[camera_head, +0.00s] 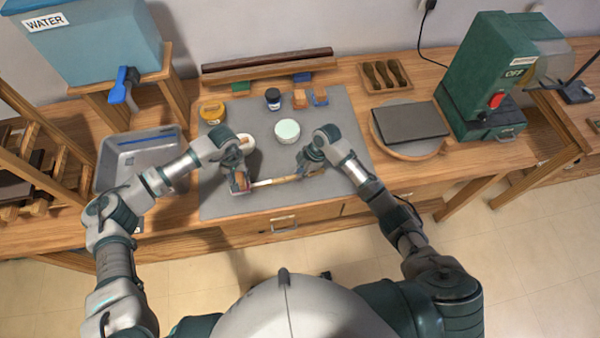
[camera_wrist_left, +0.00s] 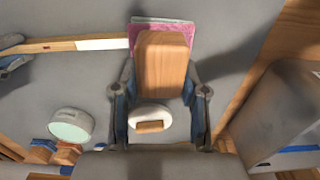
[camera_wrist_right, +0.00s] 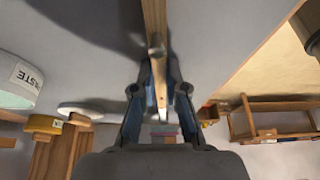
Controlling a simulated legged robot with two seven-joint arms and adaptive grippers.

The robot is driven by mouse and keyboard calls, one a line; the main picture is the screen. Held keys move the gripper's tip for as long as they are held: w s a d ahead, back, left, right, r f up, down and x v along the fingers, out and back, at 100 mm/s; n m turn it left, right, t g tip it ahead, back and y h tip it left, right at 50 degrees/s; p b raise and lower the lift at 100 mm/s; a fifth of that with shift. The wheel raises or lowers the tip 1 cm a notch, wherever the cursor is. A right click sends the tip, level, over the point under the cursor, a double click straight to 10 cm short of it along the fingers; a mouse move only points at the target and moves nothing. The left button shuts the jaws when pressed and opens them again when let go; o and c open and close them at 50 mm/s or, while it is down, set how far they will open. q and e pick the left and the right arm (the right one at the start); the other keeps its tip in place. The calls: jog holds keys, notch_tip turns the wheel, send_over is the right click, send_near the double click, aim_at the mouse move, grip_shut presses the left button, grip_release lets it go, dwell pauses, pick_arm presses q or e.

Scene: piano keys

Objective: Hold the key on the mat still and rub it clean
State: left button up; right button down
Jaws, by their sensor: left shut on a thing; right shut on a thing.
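The key (camera_head: 283,180) is a long wooden bar with a white end over the grey mat (camera_head: 225,205). Its white end also shows in the left wrist view (camera_wrist_left: 103,44). My right gripper (camera_head: 308,172) is shut around the key's wooden part (camera_wrist_right: 154,25). My left gripper (camera_head: 239,182) is shut on a wooden block (camera_wrist_left: 162,62) with a pink pad (camera_wrist_left: 168,28) under it, at the white end. The white end meets the pad's edge in the left wrist view; I cannot tell whether part of it lies under the pad.
A paste jar (camera_head: 287,131) and a white round pad with a wooden grip (camera_wrist_left: 150,120) stand behind the key. A yellow jar (camera_head: 212,112), a dark jar (camera_head: 273,99) and small blocks line the mat's back. A sink (camera_head: 140,155) is left; a dark slab (camera_head: 410,122) is right.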

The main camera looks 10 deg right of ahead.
pick_arm(q)
jog(key=shift+a+f, duration=0.3)
jog(key=shift+a, duration=0.55)
jog(key=shift+d+f, duration=0.35)
jog(key=shift+d, duration=0.3)
jog(key=shift+s+a, duration=0.15)
jog(key=shift+a, duration=2.45)
jog(key=shift+d, duration=0.1)
jog(key=shift+w+d, duration=0.2)
jog(key=shift+d, duration=2.1)
jog(key=shift+s+a+f, duration=0.1)
jog(key=shift+a, duration=1.2)
jog(key=shift+s+a, duration=0.1)
jog(key=shift+a, duration=1.2)
jog(key=shift+w+d, duration=0.2)
jog(key=shift+d, duration=2.35)
jog(key=shift+a, duration=0.1)
